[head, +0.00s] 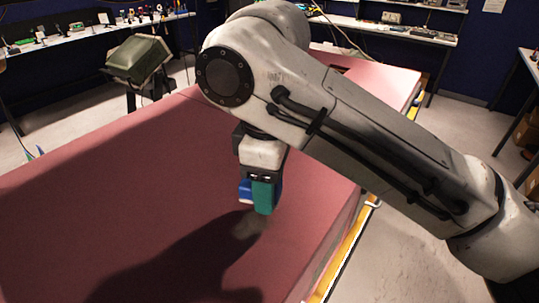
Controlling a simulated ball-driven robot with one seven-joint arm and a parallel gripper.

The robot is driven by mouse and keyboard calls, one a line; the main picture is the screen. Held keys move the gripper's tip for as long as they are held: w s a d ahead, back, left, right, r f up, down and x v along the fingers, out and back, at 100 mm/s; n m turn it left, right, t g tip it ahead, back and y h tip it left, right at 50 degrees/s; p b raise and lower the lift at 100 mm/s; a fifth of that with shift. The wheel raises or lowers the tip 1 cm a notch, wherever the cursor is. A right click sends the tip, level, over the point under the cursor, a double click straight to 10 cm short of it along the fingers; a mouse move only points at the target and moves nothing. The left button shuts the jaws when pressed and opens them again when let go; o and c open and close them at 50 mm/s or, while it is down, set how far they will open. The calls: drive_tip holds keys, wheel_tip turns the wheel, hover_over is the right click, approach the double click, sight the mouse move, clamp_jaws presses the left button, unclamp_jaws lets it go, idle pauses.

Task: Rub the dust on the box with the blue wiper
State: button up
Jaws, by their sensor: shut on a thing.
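The box (130,210) is a large dull-red block with a broad flat top that fills the left and middle of the head view. My gripper (262,190) points down over the box top, near its right edge. It is shut on the blue wiper (245,191), which shows as a blue piece beside a green finger and is mostly hidden by it. A greyish dust patch (250,224) lies on the red top just below the gripper. I cannot tell whether the wiper touches the surface.
A yellow strip (350,250) runs along the box's right side, with pale floor beyond. A green case on a stand (139,58) is behind the box at left. Benches with small items (90,35) line the back. The box top left of my gripper is clear.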

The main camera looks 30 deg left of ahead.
drive_tip(key=shift+s+r, duration=0.15)
drive_tip(key=shift+r, duration=1.9)
